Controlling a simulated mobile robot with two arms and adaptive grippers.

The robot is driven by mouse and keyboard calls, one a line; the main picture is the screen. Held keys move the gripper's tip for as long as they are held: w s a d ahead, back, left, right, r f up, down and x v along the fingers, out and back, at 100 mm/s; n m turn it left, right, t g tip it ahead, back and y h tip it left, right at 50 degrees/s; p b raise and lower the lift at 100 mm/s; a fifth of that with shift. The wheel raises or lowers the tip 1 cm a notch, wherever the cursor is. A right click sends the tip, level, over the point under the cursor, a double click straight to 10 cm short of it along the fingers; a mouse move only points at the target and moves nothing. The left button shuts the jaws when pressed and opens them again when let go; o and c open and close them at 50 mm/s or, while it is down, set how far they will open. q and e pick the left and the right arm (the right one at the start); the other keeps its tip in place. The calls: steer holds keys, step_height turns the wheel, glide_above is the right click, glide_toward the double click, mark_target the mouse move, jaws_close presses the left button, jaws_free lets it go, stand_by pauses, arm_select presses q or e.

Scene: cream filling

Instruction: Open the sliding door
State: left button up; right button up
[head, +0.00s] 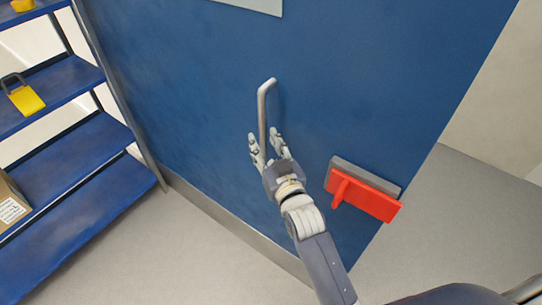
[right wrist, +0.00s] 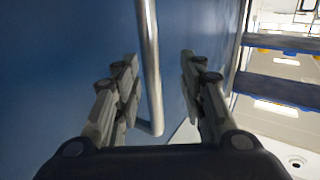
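The sliding door (head: 350,70) is a large blue panel with a grey strip along its bottom. Its metal bar handle (head: 264,105) stands off the panel. My right gripper (head: 264,145) is at the handle's lower part, with its fingers spread to either side. In the right wrist view the handle (right wrist: 149,60) runs between the two fingers, with gaps on both sides, so the gripper is open around or just in front of it. The blue door surface (right wrist: 60,60) fills the left of that view. My left gripper is not in view.
A blue shelf unit (head: 85,145) stands left of the door, with a yellow item (head: 26,99) and a cardboard box (head: 10,205) on it. A red and grey squeegee-like tool (head: 370,197) is on the door, right of my arm. Floor (head: 200,260) in front is clear.

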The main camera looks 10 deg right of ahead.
steer(key=shift+s+d, duration=0.15)
steer(key=shift+s, duration=1.2)
steer(key=shift+s+d, duration=0.1)
steer(key=shift+s, duration=1.25)
steer(key=s+f+n+g+b, duration=0.15)
steer(key=s+f+g, duration=0.35)
steer(key=f, duration=1.6)
steer(key=s+f+g+b, duration=0.35)
steer(key=s+f, duration=0.35)
steer(key=f, duration=1.4)
steer(key=s+d+f+g, duration=0.2)
steer(key=s+d+f, duration=0.2)
steer(key=s+f, duration=0.3)
steer(key=s+d+f+g+h+b, duration=0.1)
steer(key=s+d+f+g, duration=0.2)
steer(key=s+f, duration=0.5)
steer(key=s+d+f+g+h+b, duration=0.1)
steer(key=s+d+f+g, duration=0.2)
steer(key=s+f, duration=0.5)
steer(key=s+d, duration=0.1)
steer(key=s, duration=0.8)
steer(key=shift+d, duration=0.3)
steer(key=shift+f+m, duration=0.1)
steer(key=shift+m, duration=0.15)
steer(key=shift+c, duration=0.6)
